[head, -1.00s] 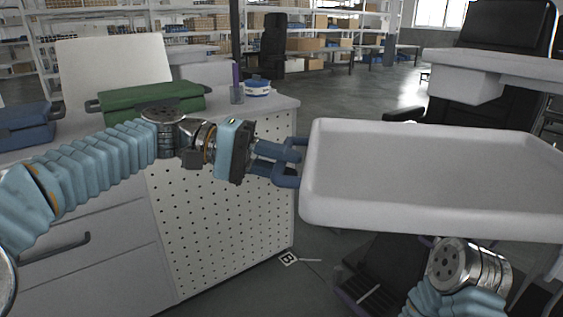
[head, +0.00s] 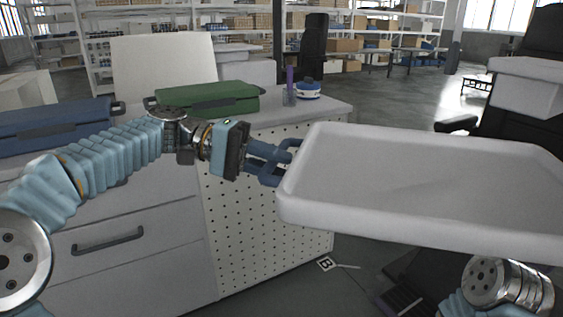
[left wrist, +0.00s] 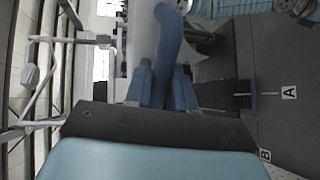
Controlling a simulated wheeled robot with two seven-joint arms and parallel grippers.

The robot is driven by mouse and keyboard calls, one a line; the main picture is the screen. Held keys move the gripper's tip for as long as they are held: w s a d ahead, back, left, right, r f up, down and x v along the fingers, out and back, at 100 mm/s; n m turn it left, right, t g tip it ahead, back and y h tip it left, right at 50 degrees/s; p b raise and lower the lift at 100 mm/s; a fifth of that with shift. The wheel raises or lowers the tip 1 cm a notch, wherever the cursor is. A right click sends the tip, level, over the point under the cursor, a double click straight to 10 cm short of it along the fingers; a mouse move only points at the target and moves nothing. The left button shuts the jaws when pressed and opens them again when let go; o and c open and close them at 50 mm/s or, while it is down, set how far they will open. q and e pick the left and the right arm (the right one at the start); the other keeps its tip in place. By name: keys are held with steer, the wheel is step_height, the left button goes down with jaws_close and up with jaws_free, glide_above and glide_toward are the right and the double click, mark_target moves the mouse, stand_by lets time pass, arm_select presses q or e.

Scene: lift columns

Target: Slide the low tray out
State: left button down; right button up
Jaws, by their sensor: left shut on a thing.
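The low tray (head: 430,240) is a wide, shallow white tray with raised rims, at the right of the head view and held in the air. My left gripper (head: 268,160) is at its left end, shut on a blue bar-like handle (head: 285,165) there. The left wrist view shows the curved blue handle (left wrist: 168,45) between the two fingers of the left gripper (left wrist: 162,88). My right arm shows at the lower right below the tray; its gripper is not visible.
A white workbench (head: 130,268) with a perforated side panel stands at the left, bearing a green case (head: 208,100), a blue case (head: 55,125) and a blue-and-white container (head: 307,90). A black chair (head: 520,118) stands behind the tray. A floor marker (head: 326,264) lies beside the bench.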

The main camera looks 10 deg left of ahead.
arm_select(q)
steer(key=c, duration=1.1)
jaws_free()
steer(key=shift+d, duration=0.1)
steer(key=p+v, duration=0.1)
steer(key=v, duration=1.2)
steer(key=shift+a, duration=0.4)
